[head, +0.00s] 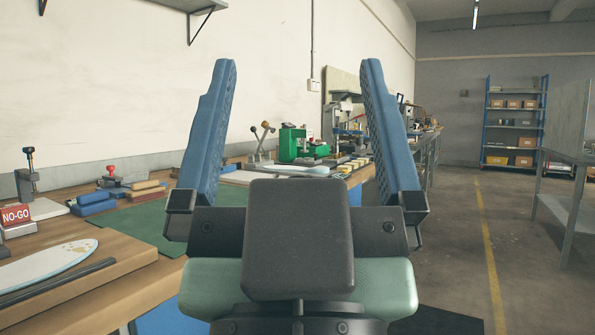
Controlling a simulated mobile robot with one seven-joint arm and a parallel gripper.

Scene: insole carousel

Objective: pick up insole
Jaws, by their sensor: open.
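My gripper (298,68) fills the middle of the head view, its two blue ridged fingers upright and wide apart. Nothing is held between them. A pale, flat, insole-shaped piece (48,264) with a bluish edge and brown specks lies on a wooden board at the lower left, well left of my gripper. Another pale flat piece (295,170), possibly an insole, lies farther back on the bench. It shows between the fingers but stands well beyond them. My gripper body hides part of the bench below it.
The wooden bench (120,285) runs along the left wall with a green mat (150,222). A green machine (291,143) stands behind.

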